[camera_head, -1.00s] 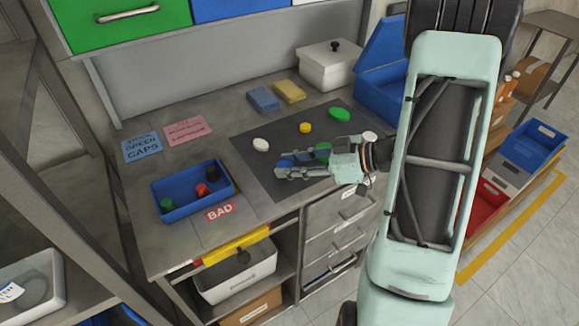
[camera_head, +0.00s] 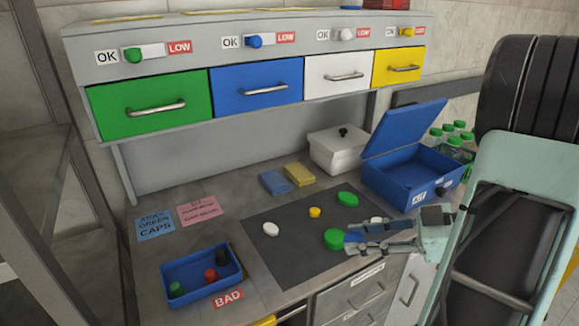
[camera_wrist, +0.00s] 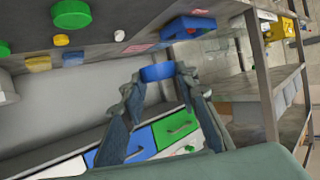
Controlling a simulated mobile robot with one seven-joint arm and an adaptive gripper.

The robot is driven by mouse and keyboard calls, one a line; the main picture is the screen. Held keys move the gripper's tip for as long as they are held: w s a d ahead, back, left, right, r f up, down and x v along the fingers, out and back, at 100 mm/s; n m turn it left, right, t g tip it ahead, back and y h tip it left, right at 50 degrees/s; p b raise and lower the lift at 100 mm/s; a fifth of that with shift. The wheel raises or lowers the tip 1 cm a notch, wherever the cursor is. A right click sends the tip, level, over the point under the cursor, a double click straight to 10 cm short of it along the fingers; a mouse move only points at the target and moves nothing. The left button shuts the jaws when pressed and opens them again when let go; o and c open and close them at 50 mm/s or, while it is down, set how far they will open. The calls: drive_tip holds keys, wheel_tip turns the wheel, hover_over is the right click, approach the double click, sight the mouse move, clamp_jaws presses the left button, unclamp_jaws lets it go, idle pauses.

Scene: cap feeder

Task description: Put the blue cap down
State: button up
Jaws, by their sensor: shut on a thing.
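My gripper (camera_head: 350,239) reaches in from the right over the right part of the dark mat (camera_head: 282,262). It is shut on the blue cap (camera_wrist: 157,72), which sits between the fingertips in the wrist view. In the head view only a small blue part of the cap (camera_head: 353,235) shows, beside a green cap (camera_head: 334,239). The fingers hide the rest. I cannot tell from the head view how high the cap is above the mat.
A blue tray (camera_head: 165,277) with several caps stands left. An open blue box (camera_head: 400,187) stands behind my gripper. The mat's front left is clear.

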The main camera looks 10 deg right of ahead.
drive_tip(key=shift+m+t+h, duration=0.3)
drive_tip(key=shift+m+t, duration=0.2)
drive_tip(key=shift+m, duration=0.1)
drive_tip(key=w+x, duration=0.1)
drive_tip(key=x, duration=0.4)
drive_tip(key=w+d+x, duration=0.1)
drive_tip(key=x, duration=0.5)
drive_tip(key=w+d+r+x, duration=0.1)
drive_tip(key=x, duration=0.5)
drive_tip(key=shift+w, duration=0.25)
wheel_tip(320, 180, up, 7)
drive_tip(key=p, duration=1.3)
drive_tip(key=shift+d+p, duration=0.25)
drive_tip(key=shift+p, duration=0.05)
drive_tip(key=shift+f, duration=0.1)
